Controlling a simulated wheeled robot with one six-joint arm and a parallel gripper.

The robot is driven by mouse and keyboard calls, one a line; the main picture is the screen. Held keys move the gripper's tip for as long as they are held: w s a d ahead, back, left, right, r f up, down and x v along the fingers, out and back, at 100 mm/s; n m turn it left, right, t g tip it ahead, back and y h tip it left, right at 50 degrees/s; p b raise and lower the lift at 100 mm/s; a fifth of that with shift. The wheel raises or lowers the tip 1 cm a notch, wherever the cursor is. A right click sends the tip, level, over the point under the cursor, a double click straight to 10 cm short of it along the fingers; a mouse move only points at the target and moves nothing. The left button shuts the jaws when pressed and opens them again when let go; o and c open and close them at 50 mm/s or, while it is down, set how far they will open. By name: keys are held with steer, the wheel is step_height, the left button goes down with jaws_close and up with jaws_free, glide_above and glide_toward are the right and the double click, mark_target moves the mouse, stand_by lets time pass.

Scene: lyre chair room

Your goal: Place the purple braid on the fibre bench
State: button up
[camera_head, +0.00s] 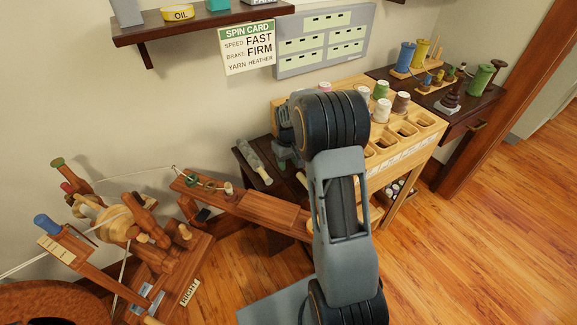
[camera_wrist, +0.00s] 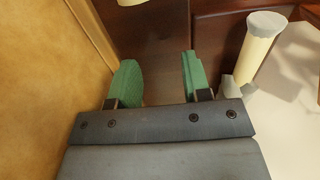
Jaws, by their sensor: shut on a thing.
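In the wrist view the green fingertips of my gripper (camera_wrist: 158,80) stand some way apart, with dark brown wood visible beyond them. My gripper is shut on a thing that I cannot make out. In the head view my gripper (camera_head: 284,154) is mostly behind my own arm, above a low dark wooden bench (camera_head: 290,185) by the wall. I cannot tell whether this is the fibre bench. No purple braid can be made out in either view. A pale roller with grey ends (camera_head: 254,162) lies on the dark bench; a similar cylinder (camera_wrist: 260,48) shows right of my fingers.
A light wooden rack (camera_head: 425,122) with several spools stands right of my arm. A dark side table (camera_head: 470,112) holds more spools. A spinning wheel (camera_head: 115,222) and a reddish plank (camera_head: 250,207) fill the left. Wood floor (camera_head: 480,235) is clear at right.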

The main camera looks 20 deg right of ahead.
steer(key=shift+f, duration=0.8)
steer(key=shift+f, duration=0.2)
steer(key=o, duration=1)
